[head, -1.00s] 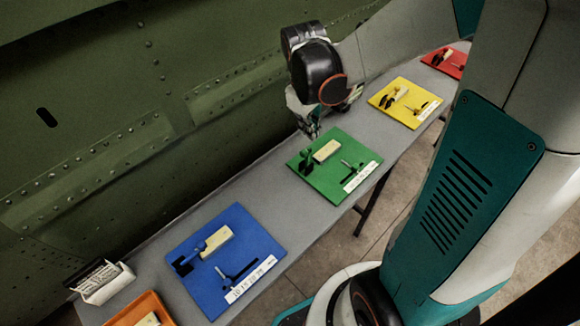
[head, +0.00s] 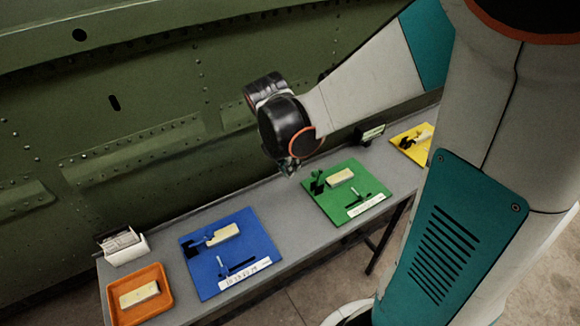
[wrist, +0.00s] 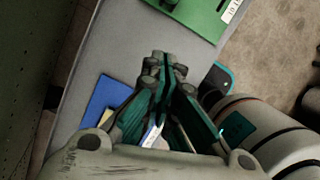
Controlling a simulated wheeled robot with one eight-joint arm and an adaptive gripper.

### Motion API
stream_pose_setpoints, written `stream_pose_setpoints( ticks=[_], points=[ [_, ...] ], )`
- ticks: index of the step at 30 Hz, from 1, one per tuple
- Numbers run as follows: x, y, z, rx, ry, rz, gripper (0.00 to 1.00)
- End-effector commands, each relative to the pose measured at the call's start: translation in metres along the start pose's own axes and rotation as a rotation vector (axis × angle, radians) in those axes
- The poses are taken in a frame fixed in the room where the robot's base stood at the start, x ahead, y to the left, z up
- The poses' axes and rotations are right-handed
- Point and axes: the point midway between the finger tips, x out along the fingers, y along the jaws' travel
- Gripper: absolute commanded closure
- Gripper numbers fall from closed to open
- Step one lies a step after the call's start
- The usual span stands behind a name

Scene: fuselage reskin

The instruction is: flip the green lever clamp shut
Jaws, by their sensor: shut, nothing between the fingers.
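The green board (head: 343,203) lies on the bench and carries a dark green lever clamp (head: 317,184) at its left side, a cream block (head: 340,178) and a small dark tool (head: 360,192). I cannot tell the clamp lever's exact pose at this size. My gripper (head: 289,168) is just left of the board's back-left corner, above the bench. In the wrist view my gripper (wrist: 164,62) has its fingers together with nothing between them, and the green board (wrist: 185,8) shows at the top edge, apart from the fingers. The clamp is not clearly seen there.
A blue board (head: 206,272) with its own clamp and block lies to the left, and a yellow board (head: 405,145) lies to the right. An orange tray (head: 112,306) and a white holder (head: 124,252) stand at the left end. The green fuselage wall (head: 130,140) rises behind the bench.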

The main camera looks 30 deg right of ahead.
Motion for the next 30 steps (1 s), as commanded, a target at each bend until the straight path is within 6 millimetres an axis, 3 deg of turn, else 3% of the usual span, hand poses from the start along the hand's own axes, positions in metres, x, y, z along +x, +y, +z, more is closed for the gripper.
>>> stream_pose_setpoints(
  ticks=[14,30],
  points=[
    [0.008,0.0,0.0,-0.006,0.0,0.0,1.0],
    [0.107,0.0,0.0,-0.004,0.0,0.0,1.0]
  ],
)
